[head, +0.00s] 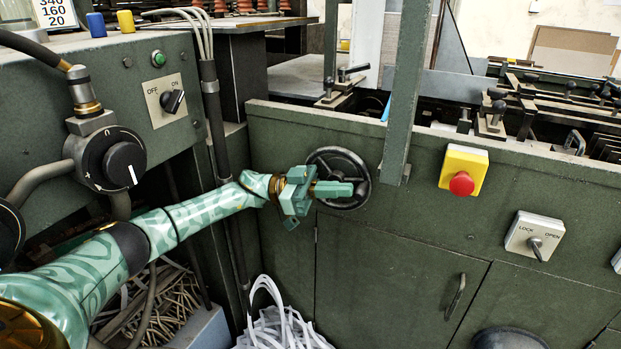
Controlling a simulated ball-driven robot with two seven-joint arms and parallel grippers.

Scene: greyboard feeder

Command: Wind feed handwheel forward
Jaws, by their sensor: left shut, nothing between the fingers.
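The feed handwheel (357,163) is a dark round wheel on the green front panel, left of the upright post. My left gripper (350,189) reaches it from the left, with its green fingers shut and nothing between them. The fingers lie across the front of the wheel and hide its middle and part of its left side. I cannot tell whether they touch the wheel. My right gripper is not in view.
A green post (404,90) stands just right of the wheel. A red stop button (461,183) on a yellow box and a lock/open switch (535,236) are further right. An off/on switch (172,101) and a black knob (124,164) sit on the left cabinet. White straps (282,328) lie below.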

